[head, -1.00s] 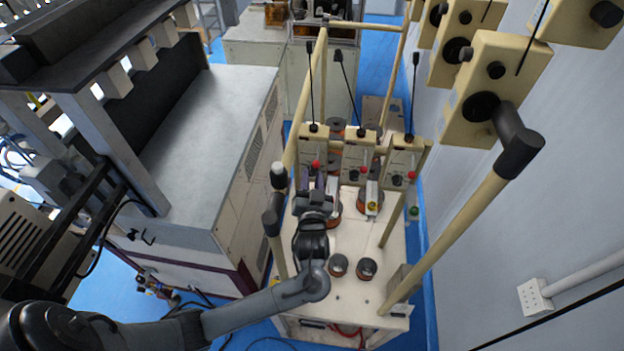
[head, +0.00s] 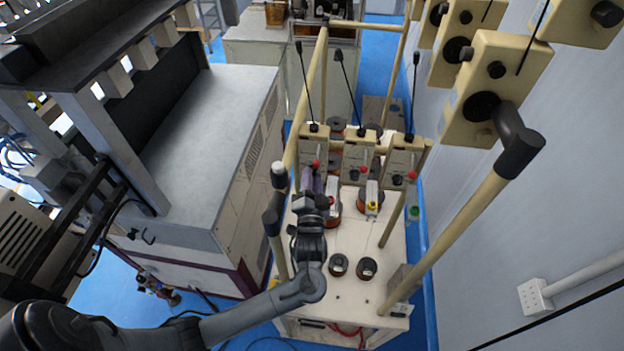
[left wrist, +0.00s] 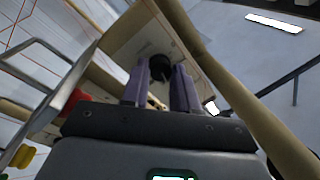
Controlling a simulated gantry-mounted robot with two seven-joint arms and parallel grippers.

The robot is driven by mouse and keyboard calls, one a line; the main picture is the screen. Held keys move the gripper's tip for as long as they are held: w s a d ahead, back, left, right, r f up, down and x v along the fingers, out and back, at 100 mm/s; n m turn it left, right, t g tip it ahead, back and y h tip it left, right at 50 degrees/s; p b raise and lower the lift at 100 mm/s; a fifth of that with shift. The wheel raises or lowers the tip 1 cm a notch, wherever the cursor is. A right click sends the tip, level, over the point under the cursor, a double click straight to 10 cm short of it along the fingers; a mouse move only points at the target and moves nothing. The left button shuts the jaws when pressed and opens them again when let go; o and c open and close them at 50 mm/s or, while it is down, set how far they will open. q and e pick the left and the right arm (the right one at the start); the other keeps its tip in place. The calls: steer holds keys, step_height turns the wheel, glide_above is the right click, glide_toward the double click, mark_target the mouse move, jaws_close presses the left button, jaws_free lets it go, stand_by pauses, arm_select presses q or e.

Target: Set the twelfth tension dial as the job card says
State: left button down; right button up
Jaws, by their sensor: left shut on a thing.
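Three beige tension boxes stand in a row on the rack in the head view: a left one (head: 314,145), a middle one (head: 357,157) and a right one (head: 401,160). Each carries a red knob and a thin black rod. My left gripper (head: 313,178) is at the lower part of the left box. In the left wrist view its two purple fingers (left wrist: 161,80) are shut on a round black dial (left wrist: 161,67) on the beige box face. The dial's scale and pointer cannot be read. The head view hides this dial behind the gripper. No job card is legible.
Copper wire spools (head: 367,268) sit on the white cart top (head: 350,300). Beige posts (head: 450,240) frame the rack. A grey-topped cabinet (head: 205,150) stands left, and more tension boxes (head: 495,90) hang at upper right.

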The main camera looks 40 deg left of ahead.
arm_select(q)
steer(key=shift+m, duration=0.7)
steer(key=c, duration=0.9)
jaws_free()
steer(key=shift+o, duration=0.2)
